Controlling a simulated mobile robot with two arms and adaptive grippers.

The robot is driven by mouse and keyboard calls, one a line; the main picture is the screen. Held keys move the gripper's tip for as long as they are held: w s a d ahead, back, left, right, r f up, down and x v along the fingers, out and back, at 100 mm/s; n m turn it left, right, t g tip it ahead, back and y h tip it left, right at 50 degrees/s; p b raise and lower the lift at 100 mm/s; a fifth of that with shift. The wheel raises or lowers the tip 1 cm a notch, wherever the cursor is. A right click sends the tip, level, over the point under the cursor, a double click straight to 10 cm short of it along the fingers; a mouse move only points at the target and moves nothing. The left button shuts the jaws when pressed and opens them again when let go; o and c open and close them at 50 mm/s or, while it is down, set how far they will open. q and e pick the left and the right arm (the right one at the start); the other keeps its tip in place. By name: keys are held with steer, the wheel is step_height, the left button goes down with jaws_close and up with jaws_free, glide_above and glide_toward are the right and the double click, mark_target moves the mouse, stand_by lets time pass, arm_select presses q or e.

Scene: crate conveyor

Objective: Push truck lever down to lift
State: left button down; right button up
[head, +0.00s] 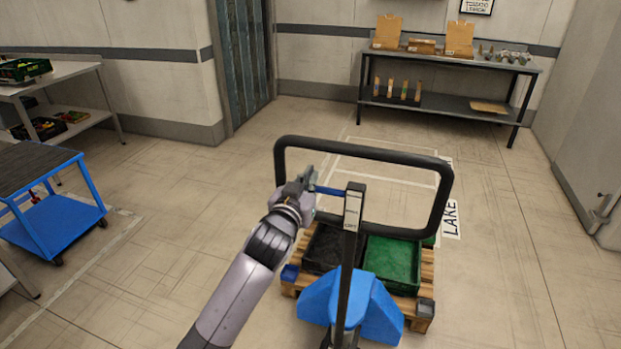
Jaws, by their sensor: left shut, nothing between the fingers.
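A blue pallet truck (351,304) with a black loop handle (447,200) stands in front of me. Its small blue lever (329,191) sticks out to the left from the top of the black column (352,215), inside the loop. My left gripper (308,182) is shut and empty, at the left end of the lever. I cannot tell whether it touches the lever. My right gripper is not in view.
A wooden pallet (424,310) behind the truck bears a green crate (392,262) and a black crate (322,250). A blue cart (50,225) stands at left. A dark table (450,62) stands at the back wall. The floor between is clear.

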arm_select(q)
steer(key=shift+w+f, duration=0.1)
steer(key=shift+f, duration=0.45)
steer(key=f+n, duration=0.2)
steer(key=f+n+b, duration=0.1)
steer(key=n, duration=0.1)
steer(key=shift+w+a+f, duration=0.1)
steer(key=shift+a+f, duration=0.15)
steer(key=shift+a, duration=0.05)
